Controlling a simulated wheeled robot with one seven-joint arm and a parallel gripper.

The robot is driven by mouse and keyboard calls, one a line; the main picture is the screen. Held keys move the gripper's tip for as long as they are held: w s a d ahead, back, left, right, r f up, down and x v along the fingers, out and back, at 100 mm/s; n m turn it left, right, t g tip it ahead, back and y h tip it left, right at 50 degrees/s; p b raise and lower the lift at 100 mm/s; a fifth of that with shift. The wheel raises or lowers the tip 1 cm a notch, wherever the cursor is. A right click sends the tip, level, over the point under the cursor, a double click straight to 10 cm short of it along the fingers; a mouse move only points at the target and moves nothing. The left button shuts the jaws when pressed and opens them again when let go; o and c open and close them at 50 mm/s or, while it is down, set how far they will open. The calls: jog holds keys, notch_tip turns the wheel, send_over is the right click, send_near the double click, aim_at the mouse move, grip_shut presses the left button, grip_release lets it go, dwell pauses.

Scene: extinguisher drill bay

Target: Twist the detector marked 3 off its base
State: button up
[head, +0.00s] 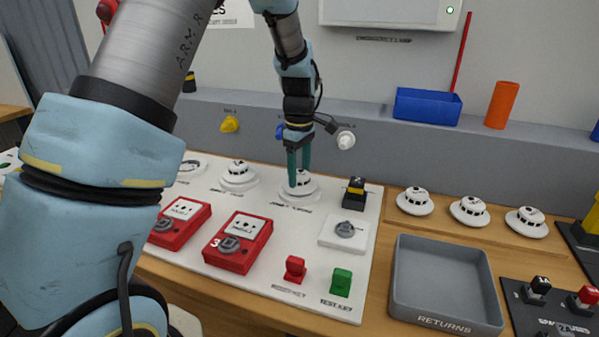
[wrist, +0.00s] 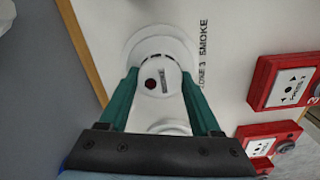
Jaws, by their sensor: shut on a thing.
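The detector marked 3 (head: 303,184) is a round white smoke detector on the white panel (head: 265,282). In the wrist view this detector (wrist: 161,72) shows a small dark red spot and sits on a wider white base, beside lettering reading "ZONE 3 SMOKE". My gripper (head: 299,178) points down over it, with the green fingers on opposite sides. In the wrist view my gripper (wrist: 157,84) is shut on the detector's rim. The detector looks level and seated on its base; whether it has turned I cannot tell.
Another detector (head: 238,174) stands left on the panel. Red call points (head: 237,243) and a black-yellow block (head: 354,194) are nearby. A grey returns tray (head: 445,318) and several loose detectors (head: 469,210) are at right. A grey ledge (head: 240,112) rises behind.

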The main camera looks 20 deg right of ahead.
jog(key=shift+r+p, duration=2.05)
jog(key=shift+r, duration=0.65)
